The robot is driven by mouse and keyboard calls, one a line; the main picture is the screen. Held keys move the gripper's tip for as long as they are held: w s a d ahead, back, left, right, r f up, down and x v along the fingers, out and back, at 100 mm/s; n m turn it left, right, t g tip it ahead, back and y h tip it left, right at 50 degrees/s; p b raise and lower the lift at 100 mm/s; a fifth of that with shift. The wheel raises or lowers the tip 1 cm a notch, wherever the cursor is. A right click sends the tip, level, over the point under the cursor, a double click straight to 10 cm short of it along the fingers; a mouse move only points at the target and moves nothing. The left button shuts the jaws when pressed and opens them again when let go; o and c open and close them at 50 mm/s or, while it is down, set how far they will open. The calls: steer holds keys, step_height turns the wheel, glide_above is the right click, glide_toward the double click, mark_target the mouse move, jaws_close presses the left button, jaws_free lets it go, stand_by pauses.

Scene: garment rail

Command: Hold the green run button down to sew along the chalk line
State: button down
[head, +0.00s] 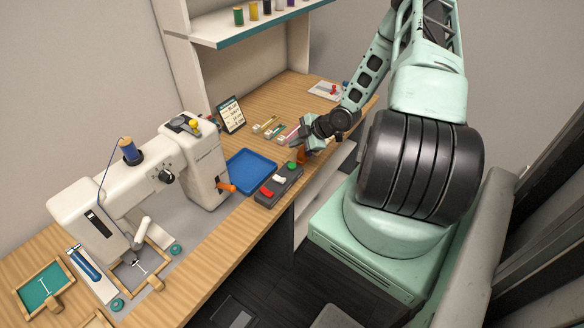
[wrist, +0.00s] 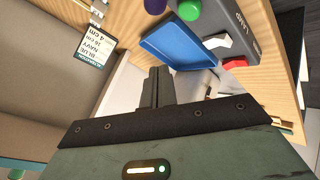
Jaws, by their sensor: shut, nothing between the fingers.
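The green run button (head: 291,165) sits at the far end of a dark control box (head: 268,202), which also carries a white rocker and a red button. In the wrist view the green button (wrist: 189,9) is at the top edge, apart from my fingers. My gripper (head: 303,143) is shut and empty, just beyond the button end of the box; its closed fingers (wrist: 155,88) point up in the wrist view. The cream sewing machine (head: 90,205) stands at left. A framed grey cloth (head: 128,282) with a white chalk line lies by its needle area.
A blue tray (head: 250,170) lies between the machine and the control box. A label stand (head: 231,115) and small coloured items (head: 268,126) are behind. A framed teal cloth (head: 42,286) lies at the left. A shelf with spools (head: 260,22) is above.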

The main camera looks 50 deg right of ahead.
mark_target(295, 166)
step_height(295, 166, down, 7)
steer(key=b, duration=0.4)
steer(key=shift+r, duration=0.15)
stand_by(1.7)
steer(key=shift+f+b, duration=0.4)
steer(key=shift+b, duration=0.15)
